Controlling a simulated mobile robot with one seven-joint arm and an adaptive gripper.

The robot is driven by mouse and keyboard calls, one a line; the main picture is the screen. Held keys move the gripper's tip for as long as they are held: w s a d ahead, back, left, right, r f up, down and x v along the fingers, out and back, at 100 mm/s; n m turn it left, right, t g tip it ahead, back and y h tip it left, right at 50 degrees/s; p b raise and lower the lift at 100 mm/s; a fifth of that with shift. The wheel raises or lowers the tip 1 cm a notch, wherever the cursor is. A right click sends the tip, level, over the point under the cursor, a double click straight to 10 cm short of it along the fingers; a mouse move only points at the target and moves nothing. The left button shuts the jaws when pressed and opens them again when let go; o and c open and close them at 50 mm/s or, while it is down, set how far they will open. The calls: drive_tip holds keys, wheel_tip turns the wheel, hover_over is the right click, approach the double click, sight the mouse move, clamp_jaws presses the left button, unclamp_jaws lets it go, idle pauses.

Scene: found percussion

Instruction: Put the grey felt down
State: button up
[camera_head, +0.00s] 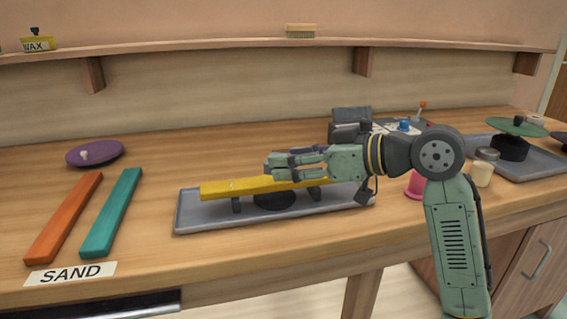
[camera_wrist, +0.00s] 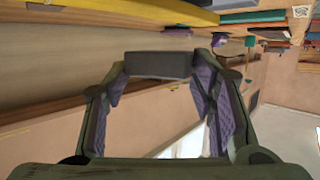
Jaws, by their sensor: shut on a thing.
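In the wrist view the grey felt (camera_wrist: 158,65) is a dark grey block held between my fingertips. My gripper (camera_head: 278,166) is shut on it, with the fingers pointing left in the head view. It is above or just behind the yellow bar (camera_head: 235,187), and I cannot tell whether it touches the bar. The felt is mostly hidden by the fingers in the head view. The yellow bar lies across dark supports over a grey tray (camera_head: 190,222), with a black round piece (camera_head: 274,201) beneath it.
An orange bar (camera_head: 64,215), a teal bar (camera_head: 111,212) and a purple disc (camera_head: 95,153) lie at the left, behind a SAND label (camera_head: 70,273). A pink cup (camera_head: 415,186), a jar (camera_head: 482,168) and a second tray (camera_head: 545,160) stand at the right. Bare bench lies between the teal bar and the tray.

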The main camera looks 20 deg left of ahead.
drive_tip(key=shift+w+a+f, duration=0.1)
drive_tip(key=shift+w+a, duration=1.05)
drive_tip(key=shift+a, duration=0.1)
drive_tip(key=shift+w+a+f+p, duration=0.1)
drive_tip(key=shift+f+p, duration=0.15)
drive_tip(key=shift+f, duration=0.3)
drive_tip(key=shift+w+a+f+p, duration=0.1)
drive_tip(key=shift+f+p, duration=0.1)
drive_tip(key=shift+f, duration=0.9)
drive_tip(key=shift+f, duration=0.1)
drive_tip(key=shift+f, duration=0.15)
drive_tip(key=o, duration=0.9)
